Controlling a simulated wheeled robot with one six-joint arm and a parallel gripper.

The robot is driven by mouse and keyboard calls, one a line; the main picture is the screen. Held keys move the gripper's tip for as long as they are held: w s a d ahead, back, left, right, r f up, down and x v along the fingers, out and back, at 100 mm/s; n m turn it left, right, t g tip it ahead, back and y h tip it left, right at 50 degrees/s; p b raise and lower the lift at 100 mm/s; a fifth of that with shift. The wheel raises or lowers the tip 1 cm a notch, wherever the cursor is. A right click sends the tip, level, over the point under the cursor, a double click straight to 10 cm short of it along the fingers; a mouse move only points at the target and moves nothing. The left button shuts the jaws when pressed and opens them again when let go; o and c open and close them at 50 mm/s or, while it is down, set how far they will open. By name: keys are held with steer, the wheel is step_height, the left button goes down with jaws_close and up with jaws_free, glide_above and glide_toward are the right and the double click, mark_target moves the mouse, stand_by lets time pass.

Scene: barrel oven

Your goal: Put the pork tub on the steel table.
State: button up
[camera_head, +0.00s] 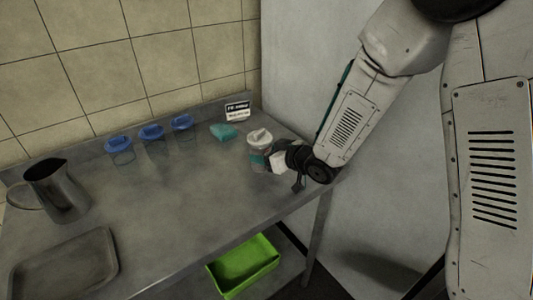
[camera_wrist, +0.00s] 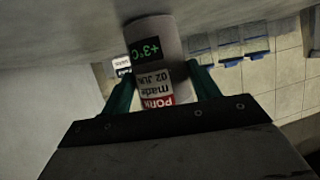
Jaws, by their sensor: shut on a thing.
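The pork tub (camera_head: 257,144) is a pale tub with a white lid, upright at the right end of the steel table (camera_head: 185,205). In the wrist view the tub (camera_wrist: 153,42) shows a red and white PORK label and a dark +3°C display, both upside down. My gripper (camera_head: 266,161) is shut on the tub from the right, with a teal finger on each side of it in the wrist view. The tub's base is at or very near the tabletop; I cannot tell if it touches.
Three blue-lidded clear containers (camera_head: 153,134) stand along the back. A teal block (camera_head: 224,131) and a small sign (camera_head: 237,110) are behind the tub. A metal jug (camera_head: 62,190) and a tray (camera_head: 65,267) are at left. A green crate (camera_head: 243,267) sits below. The table's middle is clear.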

steer(key=o, duration=1.3)
steer(key=shift+f, duration=0.15)
steer(key=shift+o, duration=0.2)
steer(key=shift+s+d+r, duration=0.1)
steer(key=shift+r, duration=0.15)
steer(key=v, duration=1.1)
steer(key=shift+s+d, duration=0.25)
